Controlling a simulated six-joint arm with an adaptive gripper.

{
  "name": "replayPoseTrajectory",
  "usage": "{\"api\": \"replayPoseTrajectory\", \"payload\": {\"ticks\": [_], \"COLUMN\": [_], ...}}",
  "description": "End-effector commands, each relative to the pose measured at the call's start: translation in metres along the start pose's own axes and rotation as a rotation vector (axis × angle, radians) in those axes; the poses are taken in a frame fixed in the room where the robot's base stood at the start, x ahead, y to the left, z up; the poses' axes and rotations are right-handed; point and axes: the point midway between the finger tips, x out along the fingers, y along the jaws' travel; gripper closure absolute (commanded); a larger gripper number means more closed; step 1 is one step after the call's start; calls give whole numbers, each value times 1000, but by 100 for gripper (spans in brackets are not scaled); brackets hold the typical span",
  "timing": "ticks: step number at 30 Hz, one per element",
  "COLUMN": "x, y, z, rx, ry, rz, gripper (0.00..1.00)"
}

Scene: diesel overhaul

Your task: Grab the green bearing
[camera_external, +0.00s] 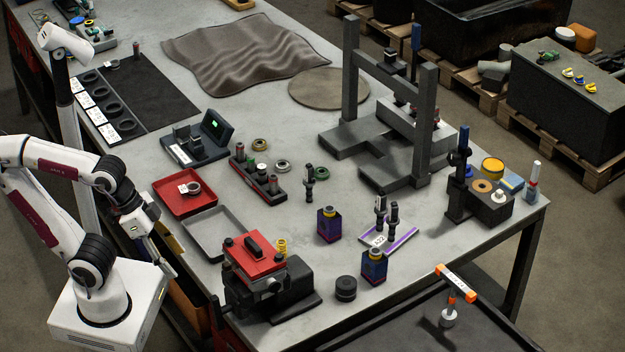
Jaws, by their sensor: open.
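The green bearing (321,173) is a small dark green ring lying flat on the grey workbench (345,117), just right of a slim black upright tool. Nothing holds it. My gripper (166,262) is at the left, beside the bench's left edge and pointing down, far from the green bearing. It is small in this view; it is open and I see nothing in it.
A silver ring (283,166) and a brass-coloured ring (260,144) lie left of the green bearing. A rack of red-and-black parts (257,177), a red tray (184,194) and a grey tray (214,234) lie between it and my gripper. A tall press frame (424,125) stands to its right.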

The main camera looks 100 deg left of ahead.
Motion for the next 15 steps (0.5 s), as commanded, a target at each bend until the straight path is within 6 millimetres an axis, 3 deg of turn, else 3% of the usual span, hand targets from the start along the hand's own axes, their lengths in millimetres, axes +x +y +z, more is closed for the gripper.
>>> {"api": "replayPoseTrajectory", "payload": {"ticks": [15], "x": [15], "y": [-43], "z": [-107], "rx": [-677], "ry": [69], "rz": [-36], "gripper": [45]}}
